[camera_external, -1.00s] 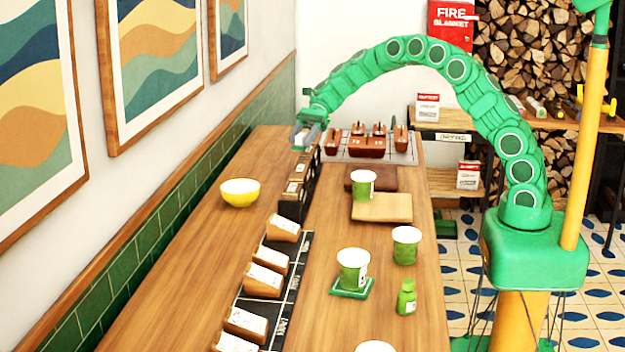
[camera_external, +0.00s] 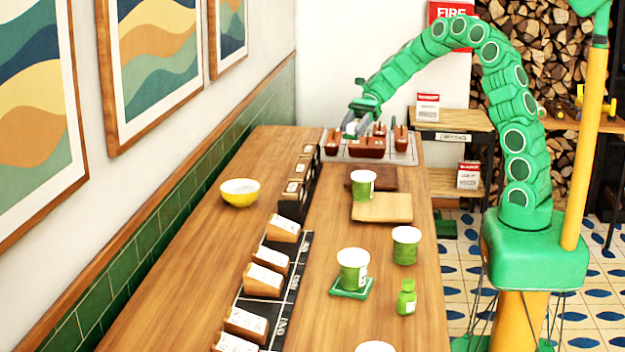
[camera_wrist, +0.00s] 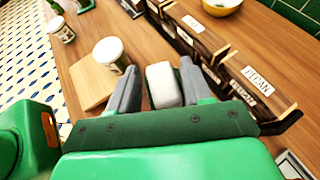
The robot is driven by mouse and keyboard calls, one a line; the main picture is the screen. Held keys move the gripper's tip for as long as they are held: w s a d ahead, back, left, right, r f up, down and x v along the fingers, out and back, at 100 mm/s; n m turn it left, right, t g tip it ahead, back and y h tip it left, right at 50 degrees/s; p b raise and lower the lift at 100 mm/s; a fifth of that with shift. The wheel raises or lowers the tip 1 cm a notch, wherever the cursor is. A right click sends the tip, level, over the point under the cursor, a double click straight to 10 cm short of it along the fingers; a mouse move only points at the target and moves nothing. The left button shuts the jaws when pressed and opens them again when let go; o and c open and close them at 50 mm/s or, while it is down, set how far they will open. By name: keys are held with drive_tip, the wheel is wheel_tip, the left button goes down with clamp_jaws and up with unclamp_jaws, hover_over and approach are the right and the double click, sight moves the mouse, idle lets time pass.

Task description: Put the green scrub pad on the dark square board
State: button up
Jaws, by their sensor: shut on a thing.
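A green square pad (camera_external: 351,291), which looks like the scrub pad, lies flat on the counter with a white-and-green cup (camera_external: 352,265) standing on it. The dark square board (camera_external: 385,175) lies farther back, behind a light wood board (camera_external: 385,209). The dark board is not clear in the wrist view.
A pale tray (camera_external: 338,156) with several copper-brown pots stands under my gripper. Labelled dark boxes (camera_external: 297,188) line the counter's middle. A yellow bowl (camera_external: 240,192) is left, and a cup (camera_external: 405,245) and green bottle (camera_external: 406,297) are right. The left counter strip is mostly clear.

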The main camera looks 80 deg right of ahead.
drive_tip(key=s+a+r, duration=0.1)
drive_tip(key=s+a, duration=0.1)
drive_tip(key=s, duration=0.8)
drive_tip(key=s+a, duration=0.3)
drive_tip(key=s, duration=0.6)
hover_over(387, 179)
drive_tip(key=d, duration=0.1)
wheel_tip(387, 179, down, 4)
drive_tip(key=shift+m+t+h, duration=0.3)
drive_tip(key=shift+m+t, duration=0.1)
drive_tip(key=w+f, duration=0.1)
drive_tip(key=f, duration=0.1)
drive_tip(key=w+d+f, duration=0.1)
drive_tip(key=w+f, duration=0.1)
drive_tip(key=shift+w+d+f, duration=0.2)
drive_tip(key=shift+w+f, duration=0.05)
drive_tip(key=shift+w, duration=0.05)
drive_tip(key=shift+w+d+f, duration=0.25)
drive_tip(key=shift+w+f, duration=0.3)
drive_tip(key=shift+f, duration=1.75)
drive_tip(key=o, duration=1)
drive_tip(key=shift+f, duration=0.1)
drive_tip(key=shift+o, duration=0.2)
